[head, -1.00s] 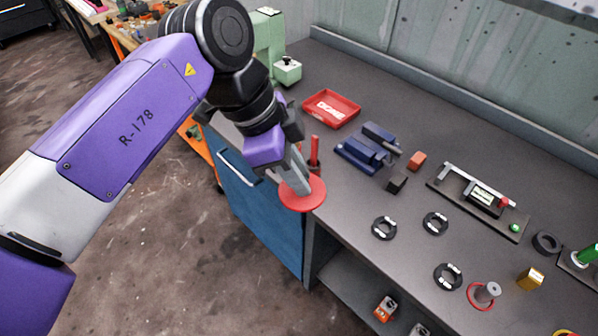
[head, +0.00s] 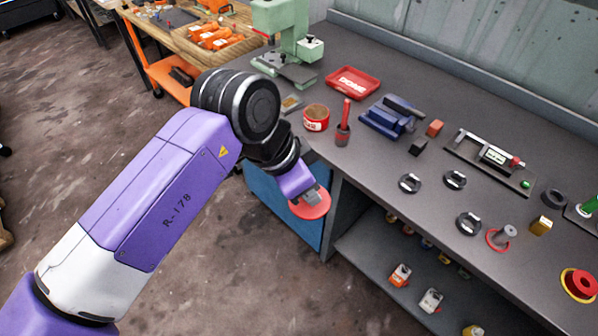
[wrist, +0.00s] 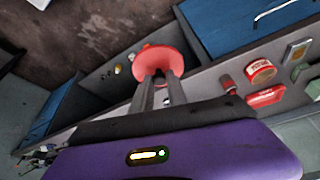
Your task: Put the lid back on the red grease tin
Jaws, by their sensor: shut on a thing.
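The red grease tin (head: 316,118) stands open on the bench near its left front edge, with brown grease showing inside. It also shows in the wrist view (wrist: 260,73), right of my fingers. The round red lid (head: 311,206) is held by my gripper (head: 312,196) in front of the bench's front edge, apart from the tin and lower in the head view. In the wrist view the lid (wrist: 158,62) sits at the fingertips, and my gripper (wrist: 160,80) is shut on it. The exact grip point on the lid is partly hidden by the fingers.
A blue vise (head: 392,118), a red tray (head: 352,83) and a green press (head: 283,40) are behind. Black rings (head: 410,183) lie to the right. A blue cabinet (head: 282,212) is below.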

